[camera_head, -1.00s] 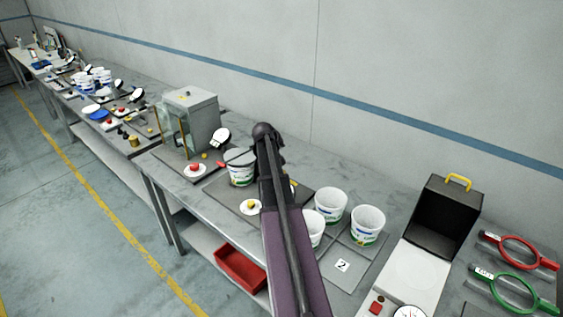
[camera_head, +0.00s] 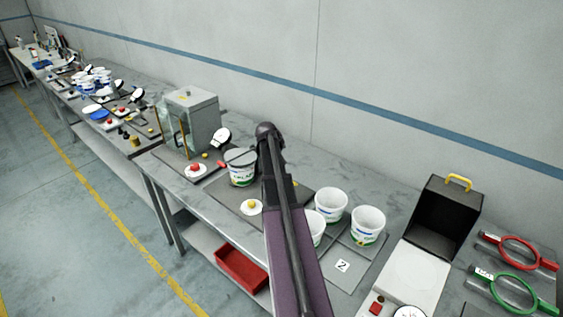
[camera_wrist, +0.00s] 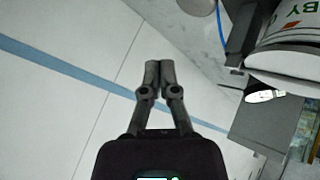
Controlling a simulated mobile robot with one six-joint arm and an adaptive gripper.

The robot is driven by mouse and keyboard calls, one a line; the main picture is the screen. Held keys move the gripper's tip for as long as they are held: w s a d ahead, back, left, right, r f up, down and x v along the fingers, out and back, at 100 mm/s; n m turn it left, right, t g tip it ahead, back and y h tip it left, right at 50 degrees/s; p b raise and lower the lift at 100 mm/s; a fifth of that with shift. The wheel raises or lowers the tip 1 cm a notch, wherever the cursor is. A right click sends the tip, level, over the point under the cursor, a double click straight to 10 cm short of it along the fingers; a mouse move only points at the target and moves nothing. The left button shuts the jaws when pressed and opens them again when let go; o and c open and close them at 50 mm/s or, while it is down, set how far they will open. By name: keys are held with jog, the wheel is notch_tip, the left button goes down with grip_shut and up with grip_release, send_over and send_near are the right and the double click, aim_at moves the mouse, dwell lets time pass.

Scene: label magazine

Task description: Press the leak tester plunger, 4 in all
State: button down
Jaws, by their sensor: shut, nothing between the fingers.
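My gripper (camera_wrist: 157,72) is shut and empty in the wrist view, its fingertips together in front of the wall and bench. In the head view my arm covers it. I cannot tell for sure which fixture is the leak tester. A white tub (camera_head: 241,170) stands on a dark plate on the bench, left of my arm. A yellow knob on a white disc (camera_head: 252,205) sits in front of this tub, and a red knob on a white disc (camera_head: 195,169) is to its left. In the wrist view a labelled tub (camera_wrist: 290,45) shows at upper right, apart from the fingertips.
A grey cabinet with glass doors (camera_head: 198,118) stands behind the red knob. Several white tubs (camera_head: 368,224) stand on a grey tray at right, near an open black case (camera_head: 447,220) and red and green ring-shaped tools (camera_head: 514,290). A red bin (camera_head: 241,270) is on the lower shelf.

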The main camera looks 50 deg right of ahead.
jog(key=shift+s+m+t+y+p, duration=0.15)
jog(key=shift+m+t+y+p, duration=0.35)
jog(key=shift+m+y, duration=0.25)
jog(key=shift+r+m+t+y+p, duration=0.45)
jog(key=shift+m+t+y, duration=0.2)
jog(key=shift+m+t, duration=0.25)
jog(key=shift+r+m+t+y+p, duration=0.75)
jog(key=shift+r+m+t+y, duration=0.35)
jog(key=shift+r+m+t, duration=0.45)
notch_tip(320, 180, down, 9)
jog(key=b, duration=0.8)
jog(key=shift+r+b, duration=0.15)
jog(key=shift+b, duration=0.25)
